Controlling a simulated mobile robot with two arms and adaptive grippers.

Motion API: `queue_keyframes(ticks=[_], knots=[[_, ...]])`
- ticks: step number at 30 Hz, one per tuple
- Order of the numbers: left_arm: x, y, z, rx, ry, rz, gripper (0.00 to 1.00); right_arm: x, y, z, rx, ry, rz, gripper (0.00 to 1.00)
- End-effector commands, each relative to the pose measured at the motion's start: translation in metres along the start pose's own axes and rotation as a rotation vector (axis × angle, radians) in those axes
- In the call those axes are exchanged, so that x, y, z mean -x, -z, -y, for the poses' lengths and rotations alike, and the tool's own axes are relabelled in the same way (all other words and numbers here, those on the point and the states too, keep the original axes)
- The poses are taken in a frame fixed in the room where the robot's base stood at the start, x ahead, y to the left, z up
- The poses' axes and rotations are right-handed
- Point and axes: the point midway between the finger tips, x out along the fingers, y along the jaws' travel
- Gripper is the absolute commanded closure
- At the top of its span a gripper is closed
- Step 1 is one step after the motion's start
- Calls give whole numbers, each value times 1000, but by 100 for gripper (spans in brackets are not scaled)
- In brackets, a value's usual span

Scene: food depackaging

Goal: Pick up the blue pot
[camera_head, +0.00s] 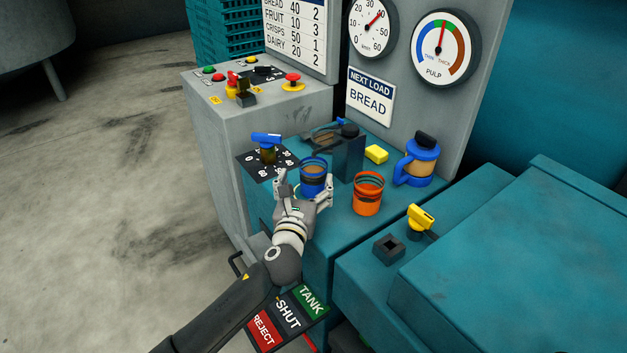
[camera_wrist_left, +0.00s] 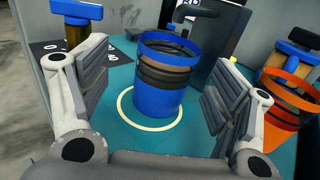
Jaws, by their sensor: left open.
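The blue pot (camera_head: 313,178) stands upright on the teal counter, with dark and brown bands around it. In the left wrist view the blue pot (camera_wrist_left: 160,85) stands inside a pale ring marked on the counter. My left gripper (camera_head: 303,190) is open at the pot's near side. In the left wrist view its two fingers (camera_wrist_left: 158,100) are spread to the left and right of the pot, with visible gaps. I cannot tell how far the fingertips reach past its sides. My right gripper is not in view.
An orange pot (camera_head: 368,192) stands close to the right. A blue-handled valve over a numbered dial (camera_head: 267,150) is at the left, a dark grey post (camera_head: 349,155) behind.

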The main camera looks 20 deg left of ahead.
Motion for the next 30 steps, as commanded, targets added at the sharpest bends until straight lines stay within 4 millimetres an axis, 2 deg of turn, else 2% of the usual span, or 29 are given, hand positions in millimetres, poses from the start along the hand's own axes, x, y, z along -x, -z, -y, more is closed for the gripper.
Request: queue_keyframes(ticks=[5, 15, 26, 30], knots=[[-10, 1, 2, 2, -1, -1, 18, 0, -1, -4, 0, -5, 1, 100], [-49, 5, 7, 3, -2, -1, 18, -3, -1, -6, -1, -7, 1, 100], [-56, 5, 8, 3, 0, -2, 18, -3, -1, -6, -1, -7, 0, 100], [-56, 5, 8, 3, 0, -2, 36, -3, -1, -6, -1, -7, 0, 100]])
